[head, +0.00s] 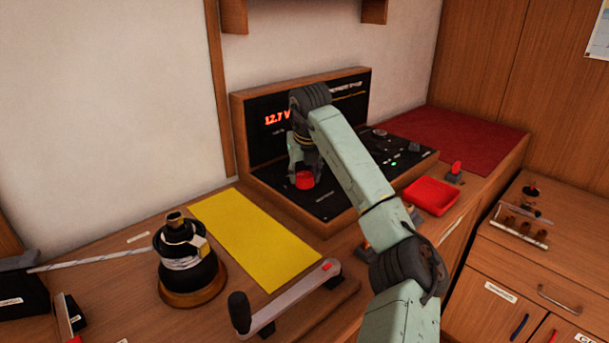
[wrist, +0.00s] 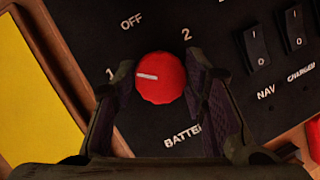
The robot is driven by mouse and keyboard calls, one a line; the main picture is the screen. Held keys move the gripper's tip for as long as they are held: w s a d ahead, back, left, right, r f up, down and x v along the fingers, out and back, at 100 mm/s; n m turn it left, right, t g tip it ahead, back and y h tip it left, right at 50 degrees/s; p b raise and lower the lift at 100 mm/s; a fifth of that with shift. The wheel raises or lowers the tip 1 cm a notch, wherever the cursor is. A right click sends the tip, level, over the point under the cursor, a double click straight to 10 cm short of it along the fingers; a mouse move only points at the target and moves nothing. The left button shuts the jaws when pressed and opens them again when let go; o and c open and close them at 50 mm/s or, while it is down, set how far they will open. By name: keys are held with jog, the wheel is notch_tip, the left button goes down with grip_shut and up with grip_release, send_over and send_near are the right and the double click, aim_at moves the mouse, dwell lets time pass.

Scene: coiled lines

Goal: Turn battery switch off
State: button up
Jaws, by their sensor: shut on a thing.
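The battery switch is a round red knob (wrist: 160,78) on a black panel (wrist: 82,32). In the wrist view its white pointer line aims left, close to the "1" mark. "OFF" is printed above left of it and "2" above right. My gripper (wrist: 160,85) has one finger on each side of the knob and is shut on it. In the head view the red knob (head: 304,180) shows under my gripper (head: 304,165), at the left of the console's sloping face. The pointer cannot be made out there.
Rocker switches marked "NAV" (wrist: 257,48) and "CHARGER" (wrist: 291,28) sit right of the knob. A yellow mat (head: 255,240), a black winch (head: 186,255) and a crank handle (head: 285,300) lie left and in front of the console. A red tray (head: 432,195) is at right.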

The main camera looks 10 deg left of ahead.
jog(key=m+h+b, duration=0.1)
jog(key=m+h, duration=0.1)
jog(key=m, duration=0.3)
jog(key=shift+w+b, duration=0.1)
jog(key=shift+b, duration=0.3)
jog(key=shift+m+h, duration=0.9)
jog(key=shift+m, duration=1.6)
jog(key=o, duration=1.1)
jog(key=shift+o, duration=0.2)
jog(key=v, duration=1.2)
